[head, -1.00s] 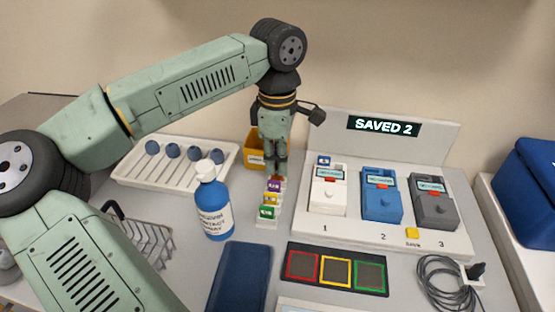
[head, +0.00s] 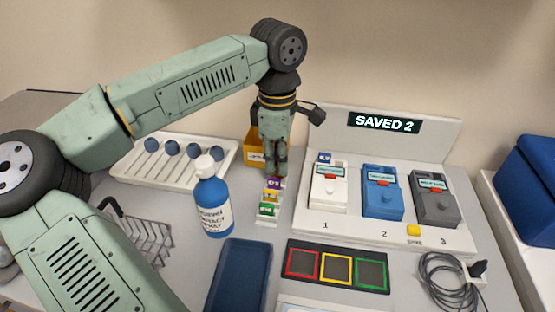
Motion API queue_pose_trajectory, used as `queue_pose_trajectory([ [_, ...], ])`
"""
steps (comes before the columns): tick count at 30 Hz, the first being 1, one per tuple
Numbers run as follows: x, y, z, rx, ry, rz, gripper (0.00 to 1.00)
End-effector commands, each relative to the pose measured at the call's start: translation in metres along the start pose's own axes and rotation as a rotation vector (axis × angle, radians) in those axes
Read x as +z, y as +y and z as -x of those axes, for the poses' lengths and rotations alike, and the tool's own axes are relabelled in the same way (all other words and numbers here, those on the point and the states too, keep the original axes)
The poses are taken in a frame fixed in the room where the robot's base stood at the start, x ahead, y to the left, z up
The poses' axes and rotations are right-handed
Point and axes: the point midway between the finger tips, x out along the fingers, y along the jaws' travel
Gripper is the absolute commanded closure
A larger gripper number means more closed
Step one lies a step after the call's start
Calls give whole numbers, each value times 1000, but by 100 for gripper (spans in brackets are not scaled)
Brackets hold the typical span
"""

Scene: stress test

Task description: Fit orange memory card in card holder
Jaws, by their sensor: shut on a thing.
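The card holder (head: 265,222) is a narrow white rack on the table, right of the blue bottle. Green (head: 267,209), yellow-orange (head: 271,196) and purple (head: 274,184) card tops show in a row along it. My gripper (head: 275,172) points straight down at the far end of this row, close behind or over the purple one. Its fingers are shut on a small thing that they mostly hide. I cannot make out the colour of the held thing, nor whether it touches the holder.
A blue bottle (head: 213,205) stands close left of the holder. A white station (head: 285,232) with white, blue and grey readers is at right; its sign reads "SAVED 2" (head: 384,123). A yellow bin (head: 250,152) is behind my gripper. A pad with coloured squares (head: 337,267) lies in front.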

Motion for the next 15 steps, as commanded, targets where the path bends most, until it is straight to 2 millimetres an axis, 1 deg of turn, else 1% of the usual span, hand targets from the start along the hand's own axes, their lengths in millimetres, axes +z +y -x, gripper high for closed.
queue_pose_trajectory([
  [1, 0, 0, 0, -1, 0, 0, 90],
  [4, 0, 0, 0, 0, 0, 0, 83],
  [15, 0, 0, 2, 0, 0, 0, 83],
])
